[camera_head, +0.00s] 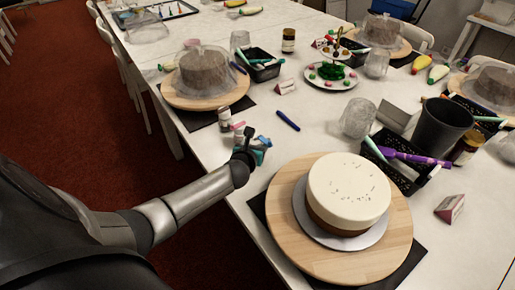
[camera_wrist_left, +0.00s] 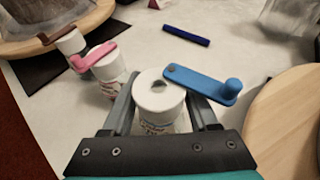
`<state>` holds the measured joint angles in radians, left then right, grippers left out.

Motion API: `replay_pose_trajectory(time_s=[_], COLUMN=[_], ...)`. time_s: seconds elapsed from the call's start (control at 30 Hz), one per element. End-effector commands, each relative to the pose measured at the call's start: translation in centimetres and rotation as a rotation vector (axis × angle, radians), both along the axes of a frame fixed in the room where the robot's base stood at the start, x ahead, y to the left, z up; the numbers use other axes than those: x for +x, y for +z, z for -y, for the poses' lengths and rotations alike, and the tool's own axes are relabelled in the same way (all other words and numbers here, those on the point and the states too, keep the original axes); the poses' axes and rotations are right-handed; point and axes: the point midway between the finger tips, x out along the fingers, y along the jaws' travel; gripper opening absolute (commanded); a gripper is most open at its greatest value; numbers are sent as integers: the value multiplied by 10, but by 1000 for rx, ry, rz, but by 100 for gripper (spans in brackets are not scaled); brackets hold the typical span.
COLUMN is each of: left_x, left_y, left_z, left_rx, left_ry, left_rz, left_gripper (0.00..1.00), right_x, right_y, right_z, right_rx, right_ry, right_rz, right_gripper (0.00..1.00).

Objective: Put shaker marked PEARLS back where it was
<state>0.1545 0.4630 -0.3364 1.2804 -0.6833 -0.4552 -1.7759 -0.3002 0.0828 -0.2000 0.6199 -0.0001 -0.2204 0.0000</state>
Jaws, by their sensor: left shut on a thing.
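My left gripper (camera_head: 250,150) is shut on a white shaker (camera_wrist_left: 160,100) with a blue swing lid. The lid (camera_wrist_left: 203,84) is turned aside to the right, baring a dark opening in the white top. The shaker looks roughly upright; its label is mostly hidden by the fingers and I cannot read it. Left of it in the left wrist view stand a shaker with a pink lid (camera_wrist_left: 108,70) and one with a brown lid (camera_wrist_left: 70,42). They also show in the head view, the pink-lidded one (camera_head: 239,132) nearer the gripper. My right gripper is not in view.
A white-topped cake (camera_head: 349,185) with a few dark flecks stands on a wooden turntable (camera_head: 285,222) right of the gripper. A covered cake (camera_head: 205,72) stands behind. A blue pen (camera_head: 288,121) lies on the table (camera_head: 290,150). A black basket (camera_head: 398,172) stands to the right.

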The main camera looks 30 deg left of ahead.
Motion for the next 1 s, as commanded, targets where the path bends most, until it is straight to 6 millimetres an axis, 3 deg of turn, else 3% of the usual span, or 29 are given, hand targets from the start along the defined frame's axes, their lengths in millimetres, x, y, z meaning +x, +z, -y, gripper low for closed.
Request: replay_pose_trajectory(time_s=[0.1, 0.47, 0.5, 0.6, 1.0], left_x=[0, 0, 0, 0, -3], left_y=[-14, -16, -17, -16, -11], left_z=[0, 0, 0, 0, 1], left_rx=[-1, 1, 1, 1, 0], left_ry=[0, -1, 0, -1, 0], left_rz=[0, 1, 0, 0, -2], left_gripper=[0, 0, 61, 72, 72], right_x=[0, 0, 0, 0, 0], right_y=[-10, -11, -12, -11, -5], right_z=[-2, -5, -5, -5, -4], right_rx=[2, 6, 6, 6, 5], right_ry=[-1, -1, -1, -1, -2], right_rz=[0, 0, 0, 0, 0], right_gripper=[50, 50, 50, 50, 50])
